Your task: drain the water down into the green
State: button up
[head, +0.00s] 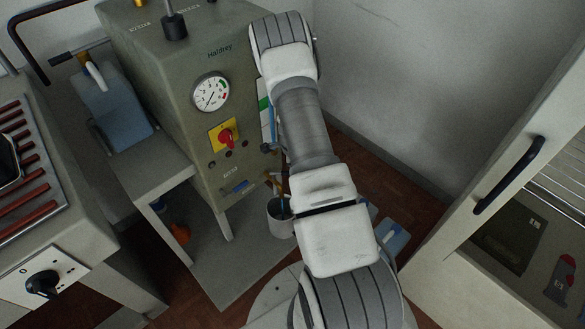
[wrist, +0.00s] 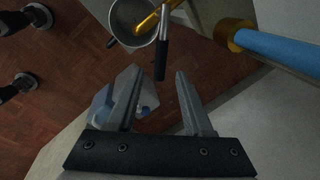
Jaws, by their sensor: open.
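A grey-green boiler cabinet (head: 190,130) marked "Haldrey" stands at the centre of the head view. A strip with green and white parts (head: 263,102) shows on its right side, partly hidden by my arm. In the wrist view a blue tube (wrist: 280,50) sits in a brass fitting (wrist: 240,35). A brass drain cock (wrist: 148,21) with a black lever handle (wrist: 162,58) shows over a metal bucket (wrist: 125,34); the bucket also shows in the head view (head: 280,222). My gripper (wrist: 157,74) is open and empty. The handle's end appears between its fingertips; I cannot tell the depth.
The cabinet carries a dial gauge (head: 211,92) and a red switch on a yellow plate (head: 225,135). A blue-grey container (head: 117,108) stands to the left. Brown floor lies between.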

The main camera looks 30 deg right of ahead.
notch_tip(320, 180, up, 15)
jog(key=s+a+p, duration=0.1)
jog(key=s+p, duration=0.1)
jog(key=p, duration=0.2)
jog(key=shift+s+a, duration=0.25)
jog(key=shift+s, duration=0.05)
jog(key=shift+f, duration=0.1)
jog(key=s+a+r+n+t+y, duration=0.1)
jog(key=s+a+r+n, duration=0.1)
jog(key=a+r+n, duration=0.75)
jog(key=s+a+r+n+t+y, duration=0.15)
jog(key=a+r, duration=0.35)
jog(key=r, duration=1)
jog(key=s+a+r+n+t+h, duration=0.1)
jog(key=s+a+r+n, duration=0.2)
jog(key=s+r+n, duration=0.5)
jog(key=s+a+r+n+h, duration=0.15)
jog(key=s+r+n, duration=0.3)
jog(key=s, duration=0.55)
notch_tip(320, 180, up, 16)
jog(key=y+p, duration=0.1)
jog(key=p, duration=1.6)
jog(key=shift+s+a, duration=0.15)
jog(key=shift+a, duration=0.25)
